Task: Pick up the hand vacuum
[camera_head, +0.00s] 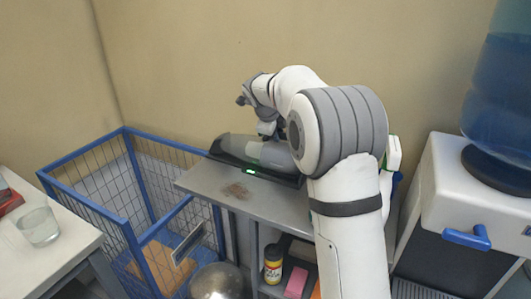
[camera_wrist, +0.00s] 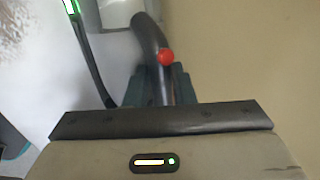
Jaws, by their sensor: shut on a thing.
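The hand vacuum (camera_head: 240,148) is grey with a darker nose and lies on its dark base on top of the grey rack. A small green light glows on the base's front. My gripper (camera_head: 268,130) reaches down to the vacuum from above, partly hidden by my arm. In the wrist view, my gripper's teal fingers (camera_wrist: 160,88) are shut around the vacuum's dark curved handle (camera_wrist: 150,35), which has a red button. I cannot tell whether the vacuum is lifted clear of the base. My arm hides its right end.
A blue wire cage (camera_head: 125,215) stands left of the rack (camera_head: 215,185). A table with a glass (camera_head: 39,226) is at far left. The rack's lower shelf holds a yellow-labelled bottle (camera_head: 273,265) and a pink item (camera_head: 296,283). A water dispenser (camera_head: 450,185) stands close on the right; a wall is behind.

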